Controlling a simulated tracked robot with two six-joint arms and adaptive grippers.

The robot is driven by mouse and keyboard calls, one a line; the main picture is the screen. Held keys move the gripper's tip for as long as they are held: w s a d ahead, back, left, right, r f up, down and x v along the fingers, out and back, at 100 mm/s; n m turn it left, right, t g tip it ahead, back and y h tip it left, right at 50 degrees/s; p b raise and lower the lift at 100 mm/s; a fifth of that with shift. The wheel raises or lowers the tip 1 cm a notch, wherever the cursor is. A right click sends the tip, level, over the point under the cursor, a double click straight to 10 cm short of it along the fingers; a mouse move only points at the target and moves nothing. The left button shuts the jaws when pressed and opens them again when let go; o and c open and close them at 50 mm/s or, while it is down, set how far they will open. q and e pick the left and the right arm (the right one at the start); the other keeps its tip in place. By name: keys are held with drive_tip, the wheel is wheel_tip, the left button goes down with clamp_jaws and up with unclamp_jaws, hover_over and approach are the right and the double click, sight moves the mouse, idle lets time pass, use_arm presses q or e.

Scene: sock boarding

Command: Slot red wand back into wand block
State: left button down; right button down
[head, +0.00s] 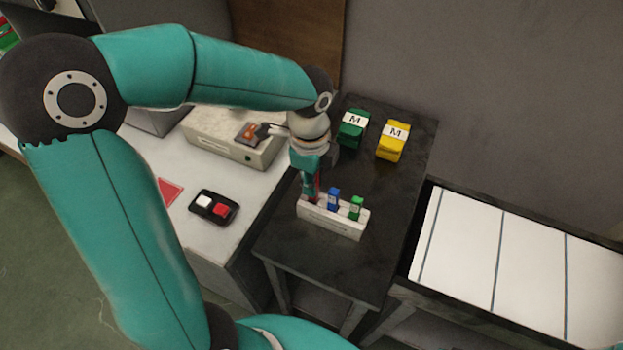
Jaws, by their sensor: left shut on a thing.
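The white wand block (336,224) sits on the dark table. A blue wand (333,197) and a green wand (356,206) stand upright in it. My left gripper (311,192) is over the block's left end, shut on the red wand (317,186). Only a thin strip of red shows beside the fingers. The wand's lower end is at the block's left end, but I cannot tell whether it is inside a slot. My right gripper is not in view.
Green (352,131) and yellow (393,142) "M" packs stand at the back of the dark table (300,262). A black tray (213,208) with white and red pieces lies on the white counter at left. A panelled white surface (520,260) is at right.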

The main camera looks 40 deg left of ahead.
use_arm(q)
drive_tip(key=shift+f+b, duration=1.5)
drive_tip(key=shift+f, duration=0.45)
drive_tip(key=c, duration=1.1)
unclamp_jaws()
drive_tip(key=shift+o, duration=0.2)
drive_tip(key=shift+r, duration=0.15)
wheel_tip(320, 180, up, 10)
drive_tip(key=shift+a+r, duration=0.1)
drive_tip(key=shift+r, duration=0.75)
drive_tip(key=shift+s, duration=0.1)
